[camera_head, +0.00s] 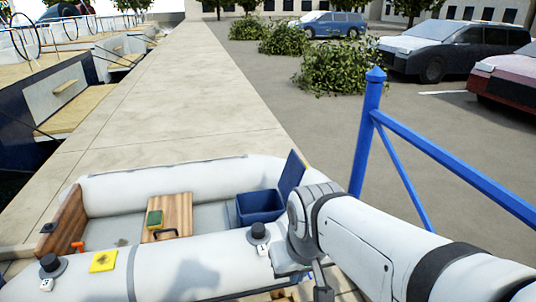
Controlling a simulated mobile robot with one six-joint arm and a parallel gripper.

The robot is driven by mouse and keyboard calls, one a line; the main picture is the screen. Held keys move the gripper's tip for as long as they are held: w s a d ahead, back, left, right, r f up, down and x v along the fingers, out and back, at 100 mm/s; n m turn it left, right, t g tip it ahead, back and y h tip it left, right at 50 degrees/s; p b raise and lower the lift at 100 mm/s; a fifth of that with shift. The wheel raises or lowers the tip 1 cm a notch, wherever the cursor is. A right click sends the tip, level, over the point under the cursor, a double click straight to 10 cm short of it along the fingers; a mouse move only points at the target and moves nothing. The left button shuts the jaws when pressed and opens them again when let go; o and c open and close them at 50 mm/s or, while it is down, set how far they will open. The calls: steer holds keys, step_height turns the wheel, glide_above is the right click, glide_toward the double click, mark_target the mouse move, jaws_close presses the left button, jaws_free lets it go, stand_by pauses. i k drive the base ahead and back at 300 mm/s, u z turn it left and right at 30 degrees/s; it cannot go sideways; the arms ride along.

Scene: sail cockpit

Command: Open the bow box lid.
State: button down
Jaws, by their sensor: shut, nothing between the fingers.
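The bow box (260,206) is a dark blue open-topped box inside the grey inflatable dinghy, towards its right end. My gripper (321,286) shows only partly at the bottom of the view, below my wrist. It is shut and empty, in front of and to the right of the box, apart from the lid. Its fingertips are not clear. My arm hides the dinghy's right end.
A wooden seat (172,216) with a green item (154,219) lies left of the box. A yellow pad (103,261) and black knobs sit on the near tube (190,264). A blue railing (368,130) stands at right, beyond my arm. The concrete dock (165,90) behind is clear.

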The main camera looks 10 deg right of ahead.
mark_target(293, 172)
steer(key=u, duration=2.1)
steer(key=k, duration=0.95)
steer(key=z, duration=2.4)
steer(key=i, duration=1)
steer(key=z, duration=0.05)
